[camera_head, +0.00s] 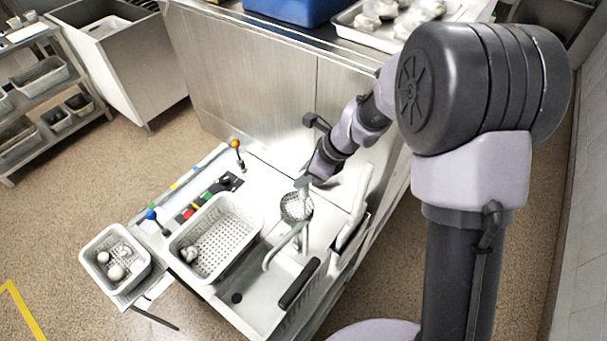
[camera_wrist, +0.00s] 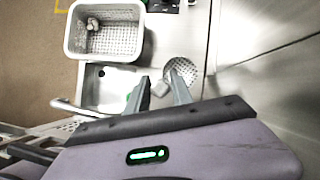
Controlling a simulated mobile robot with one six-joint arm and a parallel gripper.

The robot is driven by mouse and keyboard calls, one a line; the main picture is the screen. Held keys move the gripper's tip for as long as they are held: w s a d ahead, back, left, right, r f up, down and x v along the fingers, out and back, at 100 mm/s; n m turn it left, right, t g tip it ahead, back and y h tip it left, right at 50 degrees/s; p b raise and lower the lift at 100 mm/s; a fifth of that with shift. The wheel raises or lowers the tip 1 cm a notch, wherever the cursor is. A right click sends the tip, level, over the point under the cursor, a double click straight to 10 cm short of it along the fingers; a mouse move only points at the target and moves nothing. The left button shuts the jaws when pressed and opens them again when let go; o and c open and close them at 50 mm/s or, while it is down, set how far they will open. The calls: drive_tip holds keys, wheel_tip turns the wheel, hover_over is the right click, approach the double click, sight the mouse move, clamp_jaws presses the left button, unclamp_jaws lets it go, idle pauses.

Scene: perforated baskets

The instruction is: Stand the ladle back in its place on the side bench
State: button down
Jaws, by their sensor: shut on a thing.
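The ladle (camera_head: 296,208), with a round perforated bowl, is at my gripper (camera_head: 303,184) in the head view. In the wrist view the ladle bowl (camera_wrist: 182,70) shows just beyond the fingertips. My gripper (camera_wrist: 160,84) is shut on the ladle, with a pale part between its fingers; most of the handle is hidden. The ladle appears over the pale low bench (camera_head: 262,186), beside the tap (camera_head: 283,246). I cannot tell whether the bowl touches the bench.
A large perforated basket (camera_head: 238,262) with a pale lump inside stands on the bench. A smaller basket (camera_head: 88,262) with several round pale items stands at left. A tall steel cabinet (camera_head: 250,85) stands behind.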

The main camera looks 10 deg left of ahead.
drive_tip(key=c, duration=1)
unclamp_jaws()
drive_tip(key=shift+c, duration=0.2)
drive_tip(key=p+v, duration=0.4)
drive_tip(key=v, duration=1.3)
drive_tip(key=shift+d+r+p, duration=0.15)
drive_tip(key=shift+p, duration=0.15)
drive_tip(key=s+d+f+n+t+h+b, duration=0.1)
drive_tip(key=s+d+f+n+t+b, duration=0.1)
drive_tip(key=s+n+b, duration=0.5)
drive_tip(key=s+d+f+n+t+h+b, duration=0.2)
drive_tip(key=s+d+n+b, duration=0.3)
drive_tip(key=s, duration=0.9)
drive_tip(key=f+n+b, duration=0.1)
drive_tip(key=n+b, duration=0.2)
drive_tip(key=n, duration=0.1)
drive_tip(key=shift+f+h, duration=0.25)
drive_tip(key=shift+h, duration=0.05)
